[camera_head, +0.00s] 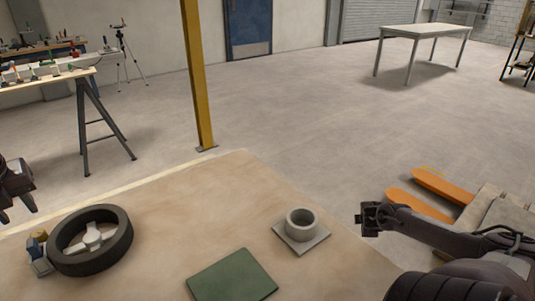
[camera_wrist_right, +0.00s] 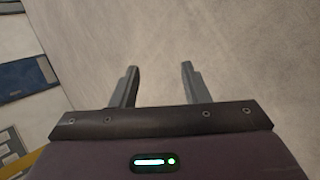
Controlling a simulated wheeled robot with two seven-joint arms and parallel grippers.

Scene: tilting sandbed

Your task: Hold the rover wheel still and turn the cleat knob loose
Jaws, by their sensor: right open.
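The rover wheel (camera_head: 93,237), a dark tyre with a pale spoked hub, lies at the left of the sand-coloured bed (camera_head: 165,205) in the head view. Beside its left rim is a small blue and grey fitting (camera_head: 42,266) with a yellowish knob (camera_head: 39,236) on top, which looks like the cleat knob. My left gripper (camera_head: 17,212) is at the left picture edge, above and left of the knob, apart from it, fingers spread and empty. My right gripper (camera_head: 363,219) is beyond the bed's right side, far from the wheel. The right wrist view shows its fingers (camera_wrist_right: 160,78) open and empty over bare floor.
A grey square plate with a round collar (camera_head: 300,229) and a green flat panel (camera_head: 232,276) lie on the bed, right of the wheel. A yellow post (camera_head: 197,80) stands behind the bed. Orange forks (camera_head: 440,185) lie at the right. The bed's middle is clear.

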